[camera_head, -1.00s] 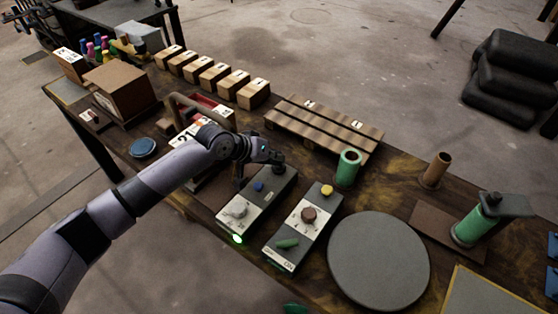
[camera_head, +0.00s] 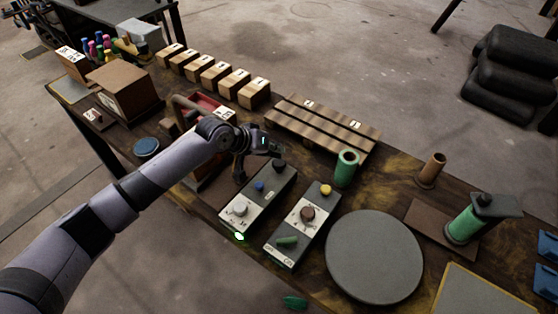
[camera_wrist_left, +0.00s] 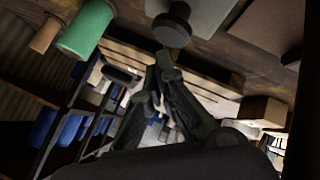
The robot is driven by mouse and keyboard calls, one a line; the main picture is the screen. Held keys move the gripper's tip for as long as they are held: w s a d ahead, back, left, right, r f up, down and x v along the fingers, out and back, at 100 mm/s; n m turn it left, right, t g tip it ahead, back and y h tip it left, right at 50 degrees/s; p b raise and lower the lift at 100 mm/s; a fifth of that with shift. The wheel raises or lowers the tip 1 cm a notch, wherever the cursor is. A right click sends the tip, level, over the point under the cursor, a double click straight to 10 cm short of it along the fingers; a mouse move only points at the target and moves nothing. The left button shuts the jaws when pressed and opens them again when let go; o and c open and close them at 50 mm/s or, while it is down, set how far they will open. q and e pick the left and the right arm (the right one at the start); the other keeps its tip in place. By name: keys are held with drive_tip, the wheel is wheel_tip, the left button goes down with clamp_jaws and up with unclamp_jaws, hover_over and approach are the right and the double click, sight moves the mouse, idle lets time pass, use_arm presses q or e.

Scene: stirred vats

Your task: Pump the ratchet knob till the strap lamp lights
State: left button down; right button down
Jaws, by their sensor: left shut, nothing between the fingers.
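The grey box (camera_head: 255,203) on the bench carries a black knob (camera_head: 280,164) at its far end, a blue button (camera_head: 259,187), a pale dial (camera_head: 240,209) and a bright green lamp (camera_head: 239,236) at its near end. I cannot read labels that say which is the ratchet knob or strap lamp. My left gripper (camera_head: 272,146) is shut and empty, just above and left of the black knob, seemingly apart from it. In the left wrist view the shut fingertips (camera_wrist_left: 163,60) are just below a dark knob (camera_wrist_left: 173,26). My right gripper is out of view.
A second box (camera_head: 303,228) with a yellow button, brown knob and green switch stands to the right. A green cylinder (camera_head: 346,169) and slatted pallet (camera_head: 322,125) are behind. A large grey disc (camera_head: 374,257) lies at right. A crate stands under my left forearm.

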sight(277, 161)
use_arm(q)
wheel_tip(277, 161, up, 5)
drive_tip(key=p, duration=0.4)
drive_tip(key=shift+p, duration=0.3)
drive_tip(key=shift+f, duration=0.15)
idle(0.5)
